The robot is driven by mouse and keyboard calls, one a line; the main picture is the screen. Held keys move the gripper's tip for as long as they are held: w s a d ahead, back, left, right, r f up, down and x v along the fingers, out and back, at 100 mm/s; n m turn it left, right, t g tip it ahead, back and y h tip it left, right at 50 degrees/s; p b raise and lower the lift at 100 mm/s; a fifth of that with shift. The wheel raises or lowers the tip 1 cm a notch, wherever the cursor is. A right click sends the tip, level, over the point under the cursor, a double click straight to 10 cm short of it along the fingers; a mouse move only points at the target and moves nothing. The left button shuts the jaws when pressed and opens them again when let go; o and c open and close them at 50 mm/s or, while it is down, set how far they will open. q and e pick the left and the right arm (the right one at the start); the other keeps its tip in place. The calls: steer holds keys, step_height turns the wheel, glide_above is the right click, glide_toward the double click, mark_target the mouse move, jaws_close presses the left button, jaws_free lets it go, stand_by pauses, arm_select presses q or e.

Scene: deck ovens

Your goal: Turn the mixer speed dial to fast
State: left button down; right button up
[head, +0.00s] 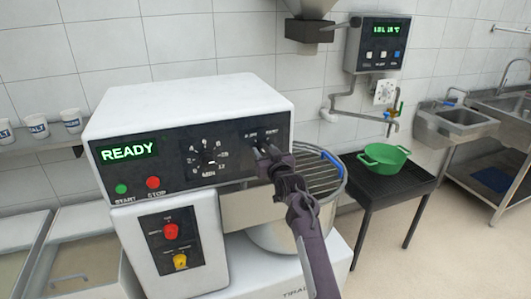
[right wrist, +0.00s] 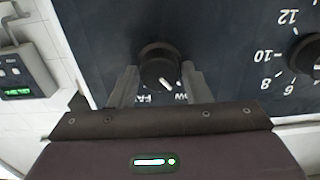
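The mixer speed dial is a round black knob (right wrist: 160,66) with a white pointer mark, on the mixer's dark control panel (head: 181,163). In the right wrist view, which is upside down, its pointer slants to the lower right, toward the partly hidden slow label (right wrist: 181,98). The fast label (right wrist: 150,99) is on the other side, also partly covered. My right gripper (head: 264,155) is at the panel's right end and hides the dial in the head view. Its fingers (right wrist: 160,85) stand apart on either side of the knob, very close to it; contact is unclear. My left gripper is not in view.
A larger timer dial (head: 209,155) with numbers is left of my gripper. Green start (head: 121,189) and red stop (head: 153,183) buttons sit under a READY display. The bowl's wire guard (head: 322,176) is just right. A green colander (head: 384,157) stands on a dark table.

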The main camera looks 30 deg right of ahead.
steer(key=c, duration=0.4)
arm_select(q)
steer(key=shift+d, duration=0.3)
arm_select(e)
steer(key=shift+c, duration=0.8)
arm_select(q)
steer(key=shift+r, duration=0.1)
arm_select(e)
steer(key=shift+m, duration=0.4)
steer(key=m, duration=0.2)
steer(key=shift+d+m+p, duration=0.1)
steer(key=shift+m+p, duration=0.2)
steer(key=shift+m, duration=0.1)
steer(key=m, duration=0.3)
steer(key=shift+m, duration=0.4)
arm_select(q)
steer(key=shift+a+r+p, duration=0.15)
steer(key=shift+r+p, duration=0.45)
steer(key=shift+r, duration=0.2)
arm_select(e)
steer(key=m, duration=0.6)
steer(key=shift+d+f, duration=0.1)
steer(key=shift+f, duration=0.05)
steer(key=shift+m, duration=0.4)
